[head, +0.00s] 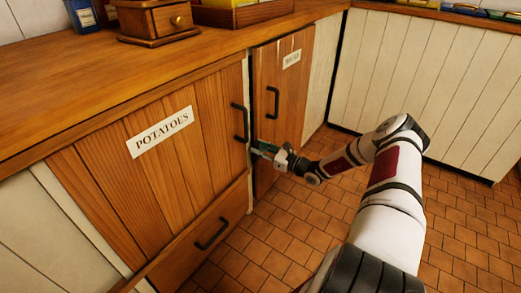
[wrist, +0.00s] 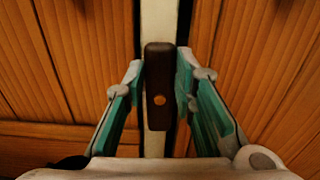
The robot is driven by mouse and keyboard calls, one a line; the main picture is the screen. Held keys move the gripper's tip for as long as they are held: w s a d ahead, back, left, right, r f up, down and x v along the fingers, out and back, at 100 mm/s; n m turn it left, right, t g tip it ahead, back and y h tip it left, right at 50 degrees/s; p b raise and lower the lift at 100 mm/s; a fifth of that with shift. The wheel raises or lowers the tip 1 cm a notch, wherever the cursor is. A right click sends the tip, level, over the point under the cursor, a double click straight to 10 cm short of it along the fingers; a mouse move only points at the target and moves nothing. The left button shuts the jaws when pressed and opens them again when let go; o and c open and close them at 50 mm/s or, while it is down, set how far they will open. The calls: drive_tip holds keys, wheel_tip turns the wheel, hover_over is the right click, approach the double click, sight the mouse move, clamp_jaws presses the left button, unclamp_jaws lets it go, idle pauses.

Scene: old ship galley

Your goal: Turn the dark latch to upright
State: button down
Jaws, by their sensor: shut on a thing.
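The dark latch (wrist: 160,60) is a dark brown block with a brass-coloured screw in its lower part. In the wrist view it stands upright, in line with the pale post (wrist: 154,22) between two wooden doors. My gripper (wrist: 161,78) has its green-padded fingers on both sides of the latch and is shut on it. In the head view my gripper (head: 262,149) is low at the gap between the two doors, and I cannot make out the latch there.
The potatoes door (head: 185,100) is at left, with a drawer (head: 205,232) below it. The narrower labelled door (head: 284,95) is at right. Both doors have black handles close to my gripper. The wooden counter (head: 90,90) is above. The tiled floor (head: 455,225) is clear at right.

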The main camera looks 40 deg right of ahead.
drive_tip(key=shift+m, duration=0.3)
drive_tip(key=c, duration=1.3)
unclamp_jaws()
drive_tip(key=v, duration=1.2)
